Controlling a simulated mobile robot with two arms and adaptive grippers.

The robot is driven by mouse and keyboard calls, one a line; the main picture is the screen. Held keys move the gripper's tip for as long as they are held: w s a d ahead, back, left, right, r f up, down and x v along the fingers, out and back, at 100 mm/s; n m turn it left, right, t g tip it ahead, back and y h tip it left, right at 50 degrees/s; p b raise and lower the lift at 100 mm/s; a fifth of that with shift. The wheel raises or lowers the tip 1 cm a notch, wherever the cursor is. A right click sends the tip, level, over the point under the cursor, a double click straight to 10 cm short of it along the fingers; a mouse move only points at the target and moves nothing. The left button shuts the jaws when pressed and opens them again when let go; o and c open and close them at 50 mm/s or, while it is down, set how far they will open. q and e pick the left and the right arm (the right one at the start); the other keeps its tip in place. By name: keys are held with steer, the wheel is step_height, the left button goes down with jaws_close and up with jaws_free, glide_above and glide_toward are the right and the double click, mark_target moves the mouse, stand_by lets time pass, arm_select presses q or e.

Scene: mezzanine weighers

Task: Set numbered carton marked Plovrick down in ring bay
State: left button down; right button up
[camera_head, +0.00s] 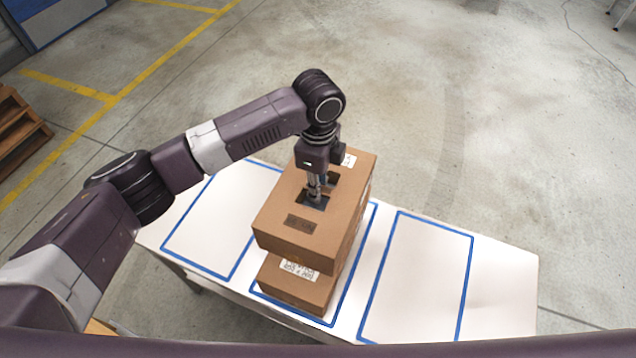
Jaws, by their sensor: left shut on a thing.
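My left gripper (316,194) reaches down onto the top of a brown carton (335,218) and is shut on it at a dark slot in its top. This upper carton has a dark label near its front edge and a white label at its back; I cannot read a name on either. A second brown carton (298,291), with a white label, shows beneath it inside the middle blue outline on the white table (505,290). I cannot tell whether the two cartons touch. No outline is readable as the ring bay. My right gripper is not in view.
The left blue-outlined bay (215,225) and the right blue-outlined bay (420,275) look empty. The table's right end is bare. A wooden pallet (18,130) is at the far left. The concrete floor beyond the table is open, with yellow lines.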

mark_target(318, 207)
arm_select(q)
steer(key=shift+f+b, duration=1.55)
steer(key=shift+f, duration=2.35)
steer(key=shift+f, duration=0.25)
steer(key=c, duration=1.8)
jaws_free()
steer(key=shift+o, duration=0.2)
